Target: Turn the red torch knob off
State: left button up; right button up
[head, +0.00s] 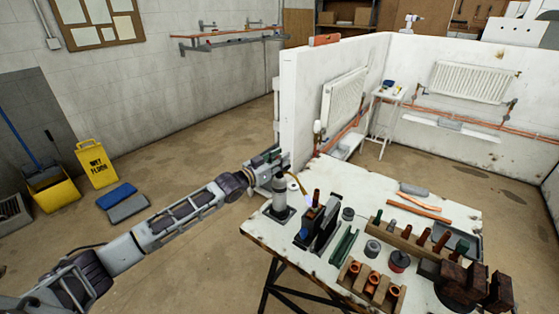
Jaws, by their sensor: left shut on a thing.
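My left gripper (274,166) is at the end of my left arm, over the left back edge of the workbench (325,183). It is shut on the top of what looks like a torch, a grey upright cylinder (280,196) on a dark square base. The red knob does not show; the gripper covers the top of the cylinder, so I cannot tell how the knob is turned. My right gripper is not in view.
Close right of the cylinder stand dark upright holders (318,228). Copper fittings in a wooden block (372,288), a red and black tin (399,260) and dark brown blocks (462,282) crowd the bench front. A white partition wall (300,100) rises behind the gripper.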

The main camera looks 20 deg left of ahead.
pick_arm(q)
jog(key=shift+r+m+g+h, duration=0.1)
jog(key=shift+m+g+h, duration=0.35)
jog(key=shift+h, duration=0.25)
jog(key=shift+m+g+h, duration=0.25)
jog(key=shift+m+h, duration=0.2)
jog(key=shift+h, duration=0.05)
jog(key=shift+m+g+h+p, duration=1.05)
jog(key=shift+m+g+h, duration=0.75)
jog(key=shift+g+h, duration=0.2)
jog(key=shift+m+g+h, duration=0.4)
jog(key=shift+m+g, duration=0.1)
jog(key=shift+g, duration=0.2)
jog(key=shift+m+g+h, duration=0.4)
jog(key=shift+m+g, duration=0.2)
jog(key=shift+g, duration=0.2)
jog(key=o, duration=1)
jog(key=shift+o, duration=0.2)
jog(key=shift+a, duration=0.1)
jog(key=v, duration=1.1)
jog(key=shift+s+a, duration=0.2)
jog(key=shift+a, duration=0.15)
